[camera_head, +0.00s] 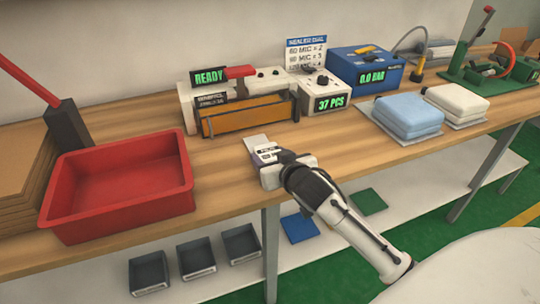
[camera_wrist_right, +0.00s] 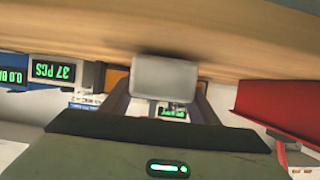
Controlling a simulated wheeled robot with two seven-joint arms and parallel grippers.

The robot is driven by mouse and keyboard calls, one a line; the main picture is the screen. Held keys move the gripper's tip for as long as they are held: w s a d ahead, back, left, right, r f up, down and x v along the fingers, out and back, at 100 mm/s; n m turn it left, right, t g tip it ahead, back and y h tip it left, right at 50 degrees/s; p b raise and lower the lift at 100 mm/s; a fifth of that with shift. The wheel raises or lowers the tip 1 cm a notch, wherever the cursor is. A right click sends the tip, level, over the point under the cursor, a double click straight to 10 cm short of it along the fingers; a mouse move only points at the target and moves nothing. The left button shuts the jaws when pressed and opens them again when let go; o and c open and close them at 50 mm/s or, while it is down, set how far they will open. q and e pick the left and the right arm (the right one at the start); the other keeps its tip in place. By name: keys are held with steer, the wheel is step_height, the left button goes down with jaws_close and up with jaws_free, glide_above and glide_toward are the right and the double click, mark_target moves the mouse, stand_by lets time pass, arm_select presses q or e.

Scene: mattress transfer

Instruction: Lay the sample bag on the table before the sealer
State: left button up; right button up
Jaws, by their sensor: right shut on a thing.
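The sealer (camera_head: 235,102) stands at the back of the table (camera_head: 222,160), with a green READY display, a red lever and an orange-brown front. My right gripper (camera_head: 268,160) is in front of the sealer, over the table near its front edge, shut on the sample bag (camera_head: 256,142). The bag is small and pale with a printed label, and it points toward the sealer. In the right wrist view the pale grey bag (camera_wrist_right: 164,78) shows between the fingers, near the wooden tabletop. I cannot tell whether it touches the table. My left gripper is out of view.
A red tray (camera_head: 120,190) stands on the left. A counter reading 37 PCS (camera_head: 322,92) and a blue 0.0 BAR unit (camera_head: 366,70) stand right of the sealer. Blue (camera_head: 408,112) and white (camera_head: 456,100) folded stacks lie further right. The tabletop before the sealer is clear.

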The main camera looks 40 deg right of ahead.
steer(key=shift+f, duration=0.35)
steer(key=o, duration=1.2)
steer(key=v, duration=1)
steer(key=shift+s, duration=0.15)
